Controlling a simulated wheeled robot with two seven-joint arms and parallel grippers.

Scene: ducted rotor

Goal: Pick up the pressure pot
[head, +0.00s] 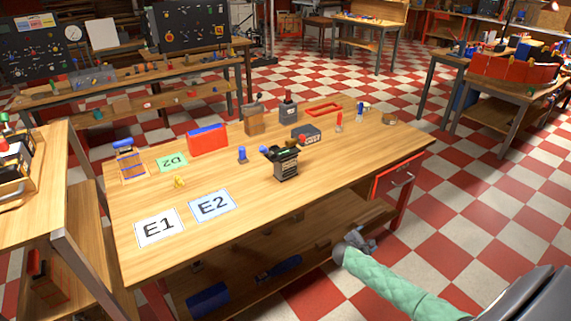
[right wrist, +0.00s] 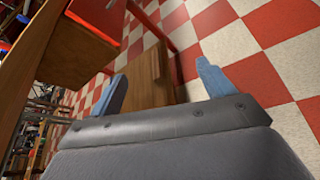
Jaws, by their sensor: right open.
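No label in view names the pressure pot, and I cannot tell for certain which thing it is. A dark, squat device with a wide top (head: 286,163) stands upright near the middle of the wooden table (head: 300,193). A dark canister (head: 288,110) and a brown box-like thing (head: 254,121) stand farther back. My right gripper (head: 366,238) is in front of the table's near right side, apart from everything on the tabletop. In the right wrist view its blue fingers (right wrist: 165,85) are spread with nothing between them. My left gripper is not in view.
Cards E1 (head: 159,228) and E2 (head: 213,205) lie at the table's front left. A red and blue box (head: 208,138) and a blue-topped piece (head: 242,155) stand behind. A red drawer (head: 398,177) is at the right end. The checkered floor at right is clear.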

